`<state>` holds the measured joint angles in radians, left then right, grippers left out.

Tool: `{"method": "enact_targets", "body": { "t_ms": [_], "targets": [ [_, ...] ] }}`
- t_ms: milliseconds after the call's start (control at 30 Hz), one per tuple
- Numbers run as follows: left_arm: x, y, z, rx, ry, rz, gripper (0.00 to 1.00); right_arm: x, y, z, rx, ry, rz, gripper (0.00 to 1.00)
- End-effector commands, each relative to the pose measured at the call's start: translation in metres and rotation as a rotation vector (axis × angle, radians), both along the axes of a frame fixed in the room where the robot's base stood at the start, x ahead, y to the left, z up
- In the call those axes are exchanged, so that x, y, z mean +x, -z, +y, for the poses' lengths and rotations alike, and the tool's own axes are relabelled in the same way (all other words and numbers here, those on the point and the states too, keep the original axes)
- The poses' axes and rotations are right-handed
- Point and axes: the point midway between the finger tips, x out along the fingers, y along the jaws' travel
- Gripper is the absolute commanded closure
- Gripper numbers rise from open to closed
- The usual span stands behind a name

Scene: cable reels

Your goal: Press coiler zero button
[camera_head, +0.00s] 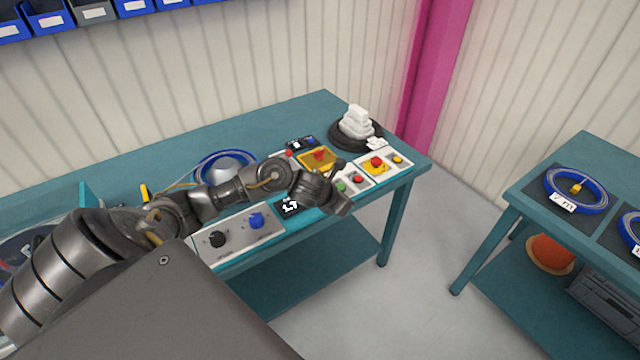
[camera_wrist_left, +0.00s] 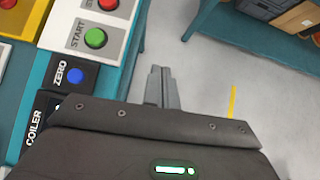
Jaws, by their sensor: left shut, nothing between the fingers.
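The coiler zero button is a blue round button (camera_wrist_left: 76,76) on a dark panel marked ZERO, at the left of the left wrist view. In the head view I cannot make it out; my left arm's end covers that area. My left gripper (camera_wrist_left: 163,72) is shut and empty. Its fingertips are to the right of the zero button in the wrist view, over the floor beyond the table's edge and apart from the button. In the head view the left gripper (camera_head: 343,206) hangs by the table's front edge. My right gripper is not in view.
A green START button (camera_wrist_left: 95,38) sits just above the zero button, with a red button (camera_wrist_left: 108,4) beyond. The teal table (camera_head: 110,165) also holds a lit display (camera_head: 290,205) and a grey panel with knobs (camera_head: 235,235). A second table (camera_head: 530,195) stands right.

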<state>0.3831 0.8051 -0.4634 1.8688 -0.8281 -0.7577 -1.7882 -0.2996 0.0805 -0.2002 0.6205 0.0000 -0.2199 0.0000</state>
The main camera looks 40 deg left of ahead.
Motion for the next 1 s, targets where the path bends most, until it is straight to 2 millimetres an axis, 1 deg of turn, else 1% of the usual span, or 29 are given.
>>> {"method": "enact_targets", "body": {
  "t_ms": [33,100,200,300,400,500,600,1000],
  "targets": [
    [0.011,-0.013,0.023,0.103,0.088,-0.014,1.0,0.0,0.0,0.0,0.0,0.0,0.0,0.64],
    [0.019,-0.025,0.048,0.229,0.213,-0.016,1.0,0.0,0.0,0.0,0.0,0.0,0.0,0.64],
    [0.024,-0.041,0.077,0.36,0.348,-0.011,1.0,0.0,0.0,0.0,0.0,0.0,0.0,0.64],
    [0.025,-0.053,0.1,0.446,0.439,-0.005,1.0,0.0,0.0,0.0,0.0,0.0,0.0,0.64],
    [0.025,-0.061,0.114,0.496,0.497,0.001,1.0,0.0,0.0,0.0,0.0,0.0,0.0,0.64],
    [0.024,-0.065,0.121,0.521,0.528,0.005,1.0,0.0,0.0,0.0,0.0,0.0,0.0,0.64],
    [0.024,-0.066,0.123,0.529,0.537,0.006,1.0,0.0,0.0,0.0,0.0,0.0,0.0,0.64],
    [0.024,-0.064,0.123,0.528,0.536,0.006,1.0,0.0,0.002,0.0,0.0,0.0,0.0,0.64]
  ]
}}
